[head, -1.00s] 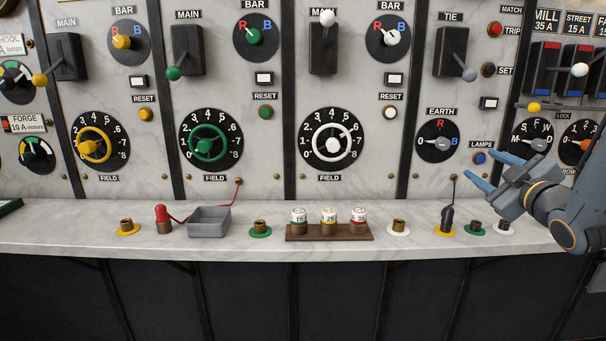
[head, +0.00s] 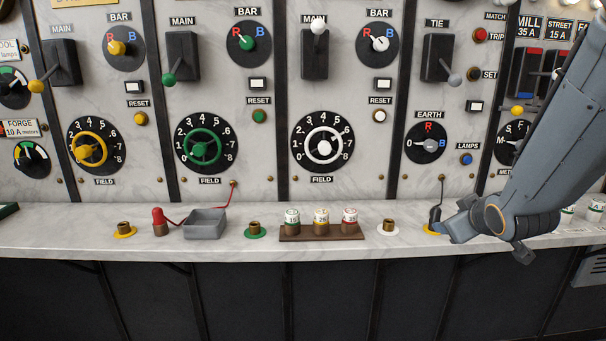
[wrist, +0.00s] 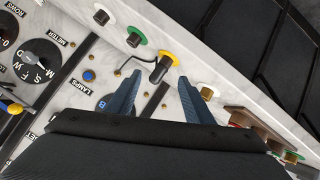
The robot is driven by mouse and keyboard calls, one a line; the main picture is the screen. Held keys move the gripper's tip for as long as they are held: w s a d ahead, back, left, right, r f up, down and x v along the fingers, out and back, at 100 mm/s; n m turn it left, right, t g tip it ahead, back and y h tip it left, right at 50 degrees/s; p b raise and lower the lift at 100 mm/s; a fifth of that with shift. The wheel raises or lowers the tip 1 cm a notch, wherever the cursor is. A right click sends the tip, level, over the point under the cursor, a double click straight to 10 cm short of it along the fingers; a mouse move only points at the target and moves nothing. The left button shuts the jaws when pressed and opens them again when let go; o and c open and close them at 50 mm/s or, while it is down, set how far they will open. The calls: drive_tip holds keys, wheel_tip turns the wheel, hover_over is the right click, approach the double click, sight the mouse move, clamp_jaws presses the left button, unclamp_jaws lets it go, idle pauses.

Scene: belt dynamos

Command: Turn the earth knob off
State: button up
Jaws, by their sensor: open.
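The earth knob (head: 428,143) is a grey pointer knob on a round black dial marked 0 at left, R at top and B at right. Its bar lies roughly level; I cannot tell for sure which end points. In the wrist view the dial (wrist: 103,103) is mostly hidden behind the left finger.
A black-handled plug (head: 435,214) with a cord stands in the yellow-ringed socket below the dial, close to my gripper. A blue lamps button (head: 465,159) is right of the dial. The tie lever (head: 440,60) is above. A fuse rack (head: 322,233) stands left on the marble bench.

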drive_tip(key=s+a+f+m+g+p, duration=0.1)
drive_tip(key=s+a+f+g, duration=0.3)
drive_tip(key=s+a, duration=0.4)
drive_tip(key=s+a+f+m+g+y+p, duration=0.1)
drive_tip(key=s+a+f+m+g, duration=0.2)
drive_tip(key=s+a+g, duration=0.4)
drive_tip(key=s+a+f, duration=0.1)
drive_tip(key=s, duration=0.7)
drive_tip(key=shift+f+m+y, duration=0.2)
drive_tip(key=shift+m+y, duration=0.1)
drive_tip(key=shift+s, duration=0.1)
